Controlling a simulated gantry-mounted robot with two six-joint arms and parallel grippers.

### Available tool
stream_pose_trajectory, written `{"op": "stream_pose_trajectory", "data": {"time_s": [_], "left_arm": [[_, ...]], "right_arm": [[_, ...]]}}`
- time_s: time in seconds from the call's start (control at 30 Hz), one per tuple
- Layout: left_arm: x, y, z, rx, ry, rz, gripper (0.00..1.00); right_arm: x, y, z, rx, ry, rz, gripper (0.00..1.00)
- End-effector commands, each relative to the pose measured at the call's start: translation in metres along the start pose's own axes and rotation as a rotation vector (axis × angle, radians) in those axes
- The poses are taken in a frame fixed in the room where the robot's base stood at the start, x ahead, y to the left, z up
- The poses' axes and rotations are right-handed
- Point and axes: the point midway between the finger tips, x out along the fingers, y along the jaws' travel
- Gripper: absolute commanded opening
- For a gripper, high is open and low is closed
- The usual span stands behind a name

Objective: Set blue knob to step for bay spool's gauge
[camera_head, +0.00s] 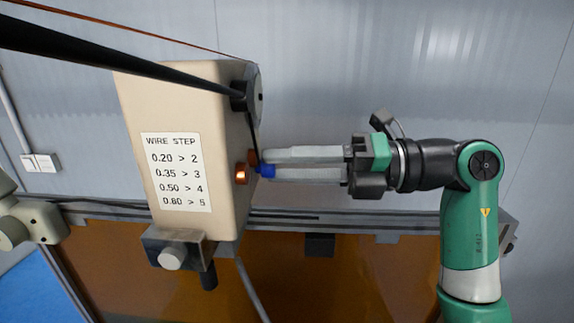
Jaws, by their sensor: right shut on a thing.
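The blue knob (267,171) sits on the right side face of a beige box (185,110), mostly hidden by gripper fingers. My right gripper (272,163) comes in from the right, its two long grey fingers shut on the blue knob. The knob's pointer and scale cannot be made out. The spool and its gauge are not in view. My left gripper cannot be made out; a pale arm part (30,222) shows at the left edge.
A copper-coloured round part (242,174) sits beside the knob. A black rod (140,66) crosses the upper left to a dark pulley (253,95) on the box. A grey clamp (176,250) is under the box, above an amber panel (340,280). Wall switches (40,163) are at left.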

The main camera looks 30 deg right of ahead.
Motion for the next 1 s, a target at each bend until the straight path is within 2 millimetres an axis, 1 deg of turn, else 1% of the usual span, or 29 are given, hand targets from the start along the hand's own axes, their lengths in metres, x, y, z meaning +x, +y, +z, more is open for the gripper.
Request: {"op": "stream_pose_trajectory", "data": {"time_s": [0.7, 1.0], "left_arm": [[0.0000, 0.0000, 0.0000, 0.000, 0.000, 0.000, 0.66], [0.0000, 0.0000, 0.0000, 0.000, 0.000, 0.000, 0.66]], "right_arm": [[-0.0004, -0.0010, 0.0014, 0.679, 0.041, -0.008, 0.00], [-0.0004, -0.0013, 0.0018, 0.934, 0.056, -0.010, 0.00]]}}
